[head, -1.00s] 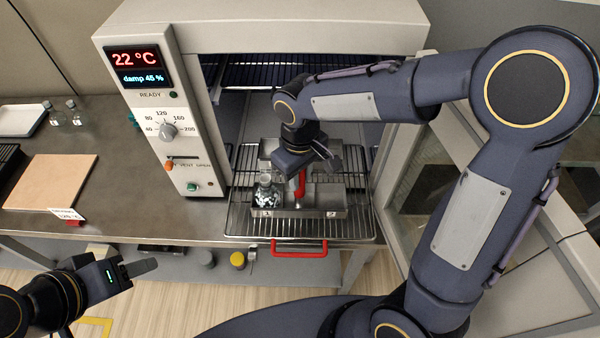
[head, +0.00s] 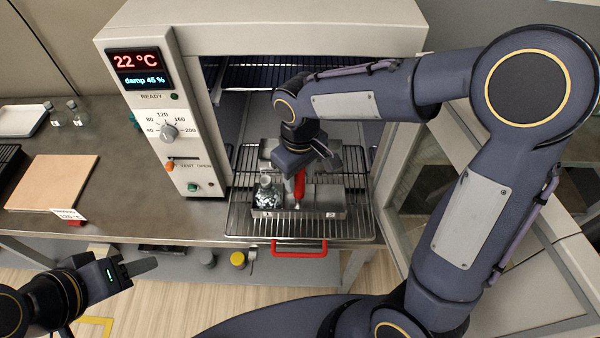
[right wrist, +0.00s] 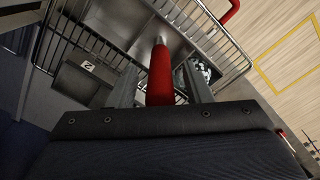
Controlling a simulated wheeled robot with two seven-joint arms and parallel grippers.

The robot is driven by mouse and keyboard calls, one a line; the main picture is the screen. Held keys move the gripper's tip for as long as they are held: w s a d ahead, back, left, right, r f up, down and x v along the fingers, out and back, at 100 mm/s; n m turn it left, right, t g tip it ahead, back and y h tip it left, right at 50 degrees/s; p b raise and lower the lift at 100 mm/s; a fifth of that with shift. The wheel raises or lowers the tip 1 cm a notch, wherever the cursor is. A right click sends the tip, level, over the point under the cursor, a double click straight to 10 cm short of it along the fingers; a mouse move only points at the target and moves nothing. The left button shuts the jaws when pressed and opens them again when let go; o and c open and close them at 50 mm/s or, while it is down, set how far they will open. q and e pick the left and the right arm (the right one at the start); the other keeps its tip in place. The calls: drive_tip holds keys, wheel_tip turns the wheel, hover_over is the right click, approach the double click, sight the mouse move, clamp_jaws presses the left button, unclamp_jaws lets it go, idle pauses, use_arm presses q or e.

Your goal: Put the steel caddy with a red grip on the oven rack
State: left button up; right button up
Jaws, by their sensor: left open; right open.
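The steel caddy (head: 322,213) with numbered compartments sits on the pulled-out wire oven rack (head: 360,226) in front of the open oven. Its red grip (head: 300,184) stands upright in the middle. A glass flask with black and white contents (head: 266,193) stands in the caddy's left compartment. My right gripper (head: 316,166) is open at the red grip, which also shows between its fingers in the right wrist view (right wrist: 160,75). Whether the fingers touch the grip I cannot tell. My left gripper (head: 138,268) is open and empty at lower left, away from the caddy.
The oven's control panel (head: 160,110) stands left of the rack, and the open glass door (head: 425,190) is to the right. A red handle (head: 299,253) is at the rack's front.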

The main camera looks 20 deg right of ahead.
wheel_tip(320, 180, up, 7)
drive_tip(key=p, duration=0.4)
drive_tip(key=shift+f+p, duration=0.15)
drive_tip(key=shift+p, duration=0.15)
wheel_tip(320, 180, up, 3)
drive_tip(key=shift+r+b, duration=0.15)
drive_tip(key=shift+b, duration=0.2)
drive_tip(key=shift+r, duration=0.6)
